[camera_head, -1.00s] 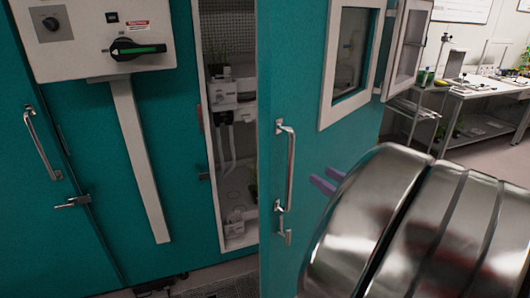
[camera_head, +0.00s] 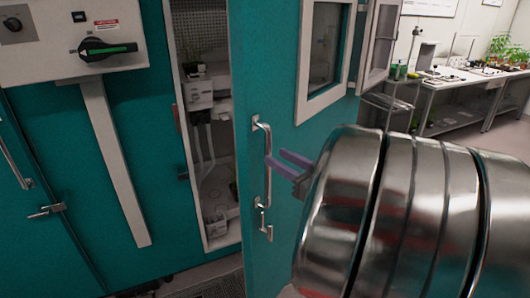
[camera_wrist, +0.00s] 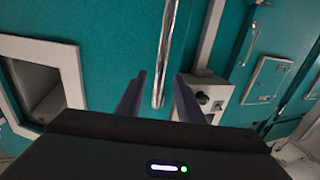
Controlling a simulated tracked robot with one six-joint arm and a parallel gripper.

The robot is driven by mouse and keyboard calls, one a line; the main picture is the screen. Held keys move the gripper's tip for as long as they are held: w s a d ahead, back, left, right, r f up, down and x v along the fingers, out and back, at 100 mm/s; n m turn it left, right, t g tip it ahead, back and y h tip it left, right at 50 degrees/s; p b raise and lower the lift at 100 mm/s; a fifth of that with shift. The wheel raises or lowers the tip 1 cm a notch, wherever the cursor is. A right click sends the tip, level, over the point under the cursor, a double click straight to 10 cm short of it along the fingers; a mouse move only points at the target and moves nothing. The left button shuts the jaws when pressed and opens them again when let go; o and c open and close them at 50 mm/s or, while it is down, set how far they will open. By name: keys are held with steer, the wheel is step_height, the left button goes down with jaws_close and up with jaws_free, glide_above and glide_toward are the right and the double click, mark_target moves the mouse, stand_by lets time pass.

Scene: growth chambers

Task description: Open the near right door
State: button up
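The near right door (camera_head: 285,200) is a teal panel with a window, standing ajar in the head view. Its vertical metal handle (camera_head: 267,180) is on the door's left edge, with a small latch (camera_head: 264,222) below it. My gripper (camera_head: 277,159) is open, its two purple fingers pointing at the handle's middle. In the wrist view the handle bar (camera_wrist: 165,50) runs down between the two fingers (camera_wrist: 160,88). I cannot tell whether either finger touches it. My arm's metal links hide the door's lower right part.
The lit chamber interior (camera_head: 205,140) shows shelves, plants and white equipment through the gap. A control box (camera_head: 70,40) with a black switch is on the teal wall at left. A second door handle (camera_head: 14,152) is at far left. A metal table (camera_head: 465,85) stands at the back right.

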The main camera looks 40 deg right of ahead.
mark_target(268, 152)
steer(key=shift+w, duration=2.7)
steer(key=shift+c, duration=0.7)
jaws_close()
